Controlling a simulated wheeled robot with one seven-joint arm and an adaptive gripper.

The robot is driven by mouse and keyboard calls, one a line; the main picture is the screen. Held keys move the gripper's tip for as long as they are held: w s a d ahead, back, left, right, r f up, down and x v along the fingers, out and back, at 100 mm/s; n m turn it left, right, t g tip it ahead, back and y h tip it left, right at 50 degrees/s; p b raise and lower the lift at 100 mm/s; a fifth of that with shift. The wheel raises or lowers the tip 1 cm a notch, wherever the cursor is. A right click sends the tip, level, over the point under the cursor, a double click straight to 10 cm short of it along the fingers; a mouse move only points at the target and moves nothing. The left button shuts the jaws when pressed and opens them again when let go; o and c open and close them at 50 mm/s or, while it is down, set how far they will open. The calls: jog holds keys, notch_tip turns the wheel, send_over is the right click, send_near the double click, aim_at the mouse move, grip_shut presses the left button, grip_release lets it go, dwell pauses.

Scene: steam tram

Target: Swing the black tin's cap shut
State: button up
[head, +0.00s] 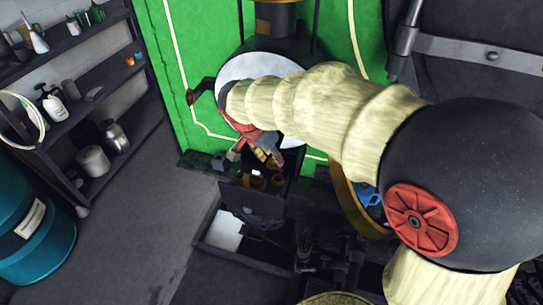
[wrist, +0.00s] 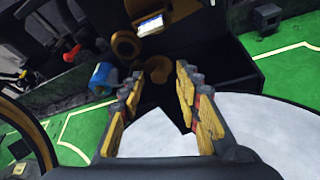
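My gripper (head: 252,157) reaches down in front of the green wall, and its yellow-padded fingers stand apart with nothing between them in the wrist view (wrist: 160,76). Below the fingertips is a dark box-like thing (head: 248,203), with brown round pieces (head: 257,182) at its top. The brown pieces also show just beyond the fingertips in the wrist view (wrist: 158,68), with a small bright-faced item (wrist: 150,26) near them. I cannot tell for sure which dark shape is the black tin, or how its cap stands. My arm hides part of this area.
A blue thing (head: 368,195) sits in a yellow-rimmed round opening at the right; a blue item shows in the wrist view (wrist: 103,76). Shelves (head: 100,110) with bottles and pots and a blue drum (head: 40,235) stand left. The grey floor (head: 140,225) between is clear.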

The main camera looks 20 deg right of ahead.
jog(key=shift+f, duration=0.1)
jog(key=shift+c, duration=0.8)
grip_shut()
